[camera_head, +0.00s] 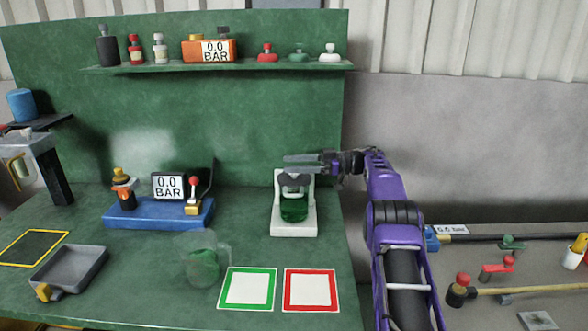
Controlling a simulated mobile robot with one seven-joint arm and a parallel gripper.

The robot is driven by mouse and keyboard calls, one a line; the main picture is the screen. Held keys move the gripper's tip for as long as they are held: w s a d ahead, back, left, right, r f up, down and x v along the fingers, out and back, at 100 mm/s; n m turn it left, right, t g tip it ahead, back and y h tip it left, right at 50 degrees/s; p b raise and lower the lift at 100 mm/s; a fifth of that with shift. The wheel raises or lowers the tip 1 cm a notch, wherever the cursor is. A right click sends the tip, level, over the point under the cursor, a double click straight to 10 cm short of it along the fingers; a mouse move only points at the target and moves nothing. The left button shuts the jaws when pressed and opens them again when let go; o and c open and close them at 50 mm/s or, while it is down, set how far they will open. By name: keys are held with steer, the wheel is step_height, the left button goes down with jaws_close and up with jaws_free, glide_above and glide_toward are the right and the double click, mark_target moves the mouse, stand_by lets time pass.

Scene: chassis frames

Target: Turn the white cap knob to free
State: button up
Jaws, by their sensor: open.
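A small white-capped knob (329,53) sits at the right end of the green wall shelf, beside similar red-capped and green-capped ones. My gripper (300,162) is open, well below that shelf. It reaches in from the right, in front of the green back wall, over a white stand (293,228). The stand holds a container of dark green liquid (293,207), with a pale grey fitting (294,182) above it. My gripper partly covers the stand's top. I cannot tell whether it touches the stand, or whether a white knob is hidden there.
A blue base (160,217) with a gauge stands left of the stand. A clear jug (205,262) and green-framed (249,289) and red-framed (311,290) squares lie in front. A grey tray (68,273) is at left. Pipes and valves (497,268) lie on the right bench.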

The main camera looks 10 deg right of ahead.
step_height(320, 180, up, 9)
steer(key=shift+f+p, duration=0.2)
steer(key=shift+p, duration=0.45)
